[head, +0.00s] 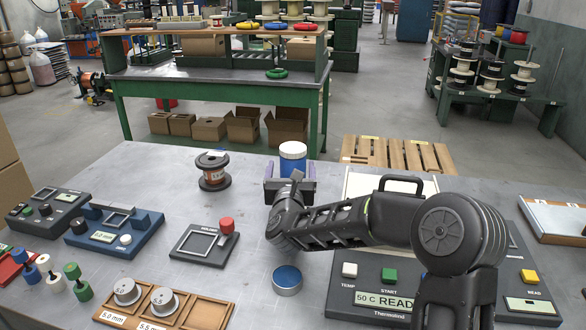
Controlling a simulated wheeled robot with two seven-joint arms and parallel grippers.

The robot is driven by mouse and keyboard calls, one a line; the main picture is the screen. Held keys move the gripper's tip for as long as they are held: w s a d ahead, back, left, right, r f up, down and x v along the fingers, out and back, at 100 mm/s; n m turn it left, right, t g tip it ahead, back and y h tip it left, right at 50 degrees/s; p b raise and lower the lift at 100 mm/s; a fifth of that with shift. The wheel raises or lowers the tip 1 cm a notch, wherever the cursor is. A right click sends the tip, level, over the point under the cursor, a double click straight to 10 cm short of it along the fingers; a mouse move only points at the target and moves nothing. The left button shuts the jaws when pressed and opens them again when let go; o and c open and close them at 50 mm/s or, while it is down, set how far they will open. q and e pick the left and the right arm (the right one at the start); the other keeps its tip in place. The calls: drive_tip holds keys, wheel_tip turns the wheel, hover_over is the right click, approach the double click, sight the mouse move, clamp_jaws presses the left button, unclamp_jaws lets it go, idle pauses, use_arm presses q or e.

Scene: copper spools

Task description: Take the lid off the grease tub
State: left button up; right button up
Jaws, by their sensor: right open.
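A blue tub with a white lid (293,150) stands upright at the far side of the grey table; I take it for the grease tub. The lid sits on top of it. My right gripper (290,179) reaches toward the tub from the near side. Its fingers are spread apart, one to each side of the tub's lower part, below the lid. Whether they touch the tub I cannot tell. The gripper body hides the tub's base. My left gripper is out of view.
A copper spool (213,171) stands left of the tub. A low round tin with a blue top (287,280) is nearer. A device with buttons (389,276) lies under my right arm. A wooden tray (202,310) and several instruments fill the left. The table left of the spool is clear.

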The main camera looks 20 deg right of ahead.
sight(292, 165)
drive_tip(key=shift+x, duration=1.25)
drive_tip(key=shift+w+d+p, duration=0.25)
drive_tip(key=shift+w+p, duration=0.05)
drive_tip(key=shift+p, duration=0.05)
drive_tip(key=p+x, duration=0.1)
drive_tip(key=x, duration=0.3)
drive_tip(key=shift+w+d, duration=0.1)
drive_tip(key=shift+d, duration=0.1)
drive_tip(key=shift+c, duration=0.4)
clamp_jaws()
drive_tip(key=shift+r, duration=0.1)
